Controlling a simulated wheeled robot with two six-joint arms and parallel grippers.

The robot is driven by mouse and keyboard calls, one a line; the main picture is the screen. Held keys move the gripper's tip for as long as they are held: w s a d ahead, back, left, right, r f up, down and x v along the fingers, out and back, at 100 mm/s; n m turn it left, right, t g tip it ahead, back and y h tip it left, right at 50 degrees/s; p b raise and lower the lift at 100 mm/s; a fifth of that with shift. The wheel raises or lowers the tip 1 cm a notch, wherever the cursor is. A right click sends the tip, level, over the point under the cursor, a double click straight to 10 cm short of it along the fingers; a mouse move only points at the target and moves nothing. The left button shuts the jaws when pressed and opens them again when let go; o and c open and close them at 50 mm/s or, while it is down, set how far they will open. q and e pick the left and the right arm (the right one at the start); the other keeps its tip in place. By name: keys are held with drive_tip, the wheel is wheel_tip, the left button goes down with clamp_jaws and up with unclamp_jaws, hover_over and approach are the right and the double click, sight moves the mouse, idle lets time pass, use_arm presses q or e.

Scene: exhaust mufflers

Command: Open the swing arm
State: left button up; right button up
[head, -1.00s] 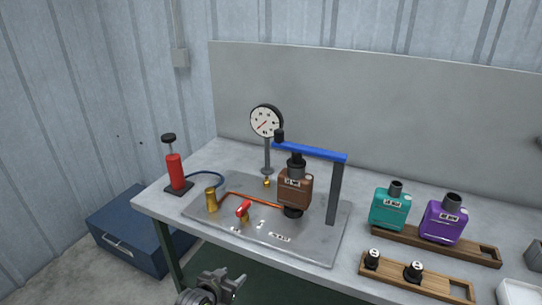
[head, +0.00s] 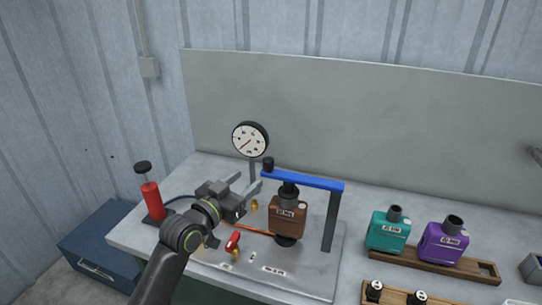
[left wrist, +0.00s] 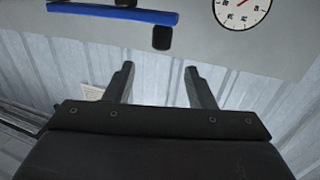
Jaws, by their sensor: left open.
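The swing arm (head: 305,180) is a blue bar on a grey post (head: 331,222), reaching left over a brown muffler (head: 287,217). A black knob (head: 268,163) stands at its left end. In the left wrist view the blue bar (left wrist: 110,15) is at the top left, with the black knob (left wrist: 162,37) near the top middle. My left gripper (head: 249,181) is open and empty, fingers pointing toward the knob end from the left, apart from it. Its spread fingers also show in the left wrist view (left wrist: 159,70). My right gripper is out of view.
A pressure gauge (head: 250,139) stands just behind my left gripper. A red valve handle (head: 232,241) and a red pump (head: 151,200) are close to my left arm. Teal (head: 387,232) and purple (head: 444,242) mufflers sit on a wooden rack at right.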

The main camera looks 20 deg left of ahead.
sight(271, 159)
use_arm(q)
drive_tip(key=p+x, duration=0.2)
drive_tip(key=x, duration=1)
drive_tip(key=shift+w+f, duration=0.1)
drive_tip(key=shift+w, duration=0.3)
clamp_jaws()
